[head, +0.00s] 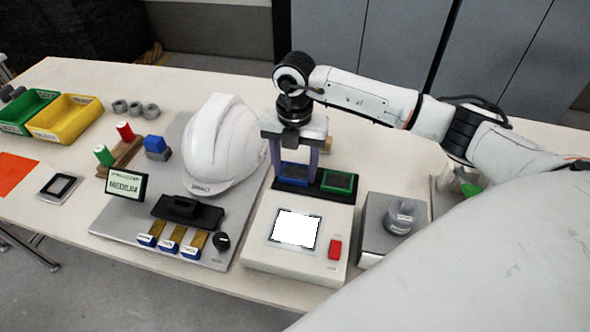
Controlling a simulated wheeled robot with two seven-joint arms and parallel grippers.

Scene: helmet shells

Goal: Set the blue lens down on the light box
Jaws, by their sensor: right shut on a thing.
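The blue lens (294,170) is between the fingers of my right gripper (293,172), which points down and is shut on it. The lens is at the left part of a black holder (313,188) behind the light box; I cannot tell whether it still touches the holder. A green lens (338,181) lies in the holder's right part. The light box (266,257) is a cream box with a bright white panel (296,229) and a red switch (335,249). Nothing lies on the panel. My left gripper is out of view.
A white helmet shell (222,145) stands on a grey board (120,222) left of the light box. A grey block (377,238) with a round grey piece (401,217) stands to the right. Green (30,108) and yellow bins (64,118) are at the far left.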

